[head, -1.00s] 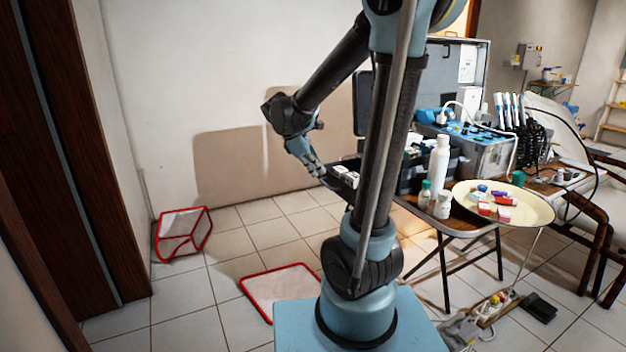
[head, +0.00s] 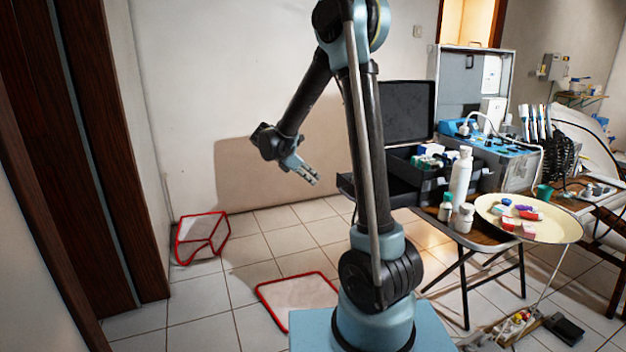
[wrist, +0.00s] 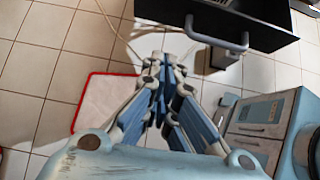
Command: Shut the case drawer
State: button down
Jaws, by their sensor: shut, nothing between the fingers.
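The case drawer (head: 346,187) is dark and sticks out to the left from the black case (head: 398,190), so it stands open. My arm hides part of it in the head view. In the wrist view the drawer (wrist: 262,25) is at the top right, with a grey bar handle (wrist: 216,41) on its front. My gripper (head: 314,179) is shut and empty, left of the drawer front and apart from it. In the wrist view its fingertips (wrist: 162,62) are below and left of the handle. Most of the drawer's inside is hidden.
The case's lid (head: 407,110) stands open. A white bottle (head: 461,176) and smaller bottles stand on the folding table near a cream tray (head: 560,230). A red-edged mat (head: 295,296) and a red-framed bin (head: 202,238) are on the floor. Open floor lies left of the drawer.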

jog(key=w+d+f, duration=0.2)
jog(key=d+f, duration=0.3)
jog(key=d, duration=0.3)
jog(key=shift+w+d, duration=0.35)
